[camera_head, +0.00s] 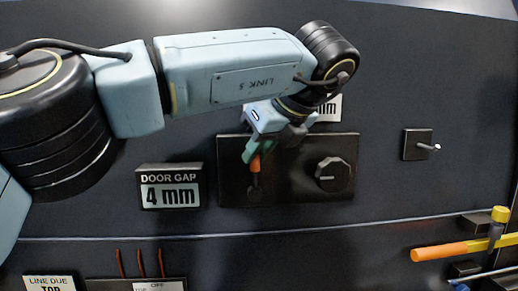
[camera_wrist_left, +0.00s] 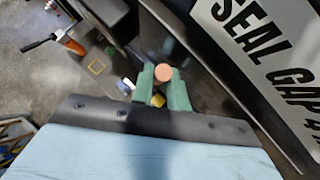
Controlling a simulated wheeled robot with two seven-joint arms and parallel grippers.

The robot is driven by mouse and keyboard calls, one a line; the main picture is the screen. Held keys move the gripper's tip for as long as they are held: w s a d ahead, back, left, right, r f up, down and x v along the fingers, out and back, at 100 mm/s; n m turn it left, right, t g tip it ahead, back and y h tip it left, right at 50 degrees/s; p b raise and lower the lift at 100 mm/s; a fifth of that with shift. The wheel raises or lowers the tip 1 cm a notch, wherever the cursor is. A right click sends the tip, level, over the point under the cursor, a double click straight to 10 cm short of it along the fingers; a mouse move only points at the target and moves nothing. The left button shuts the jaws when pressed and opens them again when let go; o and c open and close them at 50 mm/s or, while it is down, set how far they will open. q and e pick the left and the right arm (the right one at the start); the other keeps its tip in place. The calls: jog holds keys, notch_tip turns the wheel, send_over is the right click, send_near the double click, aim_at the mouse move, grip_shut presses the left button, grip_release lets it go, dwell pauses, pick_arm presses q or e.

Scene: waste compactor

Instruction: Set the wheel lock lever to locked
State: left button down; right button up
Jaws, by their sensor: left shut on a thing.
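A small lever with an orange grip (camera_head: 256,166) stands on a dark panel (camera_head: 290,194) in the head view, its dark pivot below the grip. No label naming it is legible. My left gripper (camera_head: 259,150) reaches down to the panel, its green fingers shut around the upper part of the orange grip. In the left wrist view the green fingers (camera_wrist_left: 163,92) close on the lever, whose round orange end (camera_wrist_left: 163,73) shows between them. The lever's lower part is hidden there. My right gripper is in neither view.
A dark round knob (camera_head: 332,174) sits right of the lever on the same panel. A "DOOR GAP 4 mm" display (camera_head: 170,187) is to the left. A small toggle on a plate (camera_head: 417,145) and an orange-handled tool (camera_head: 440,252) are to the right.

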pick_arm(q)
jog(key=c, duration=1.6)
grip_release()
jog(key=shift+c, duration=0.2)
jog(key=p+v, duration=0.5)
jog(key=v, duration=0.8)
jog(key=shift+s+d, duration=0.15)
jog(key=shift+d, duration=0.05)
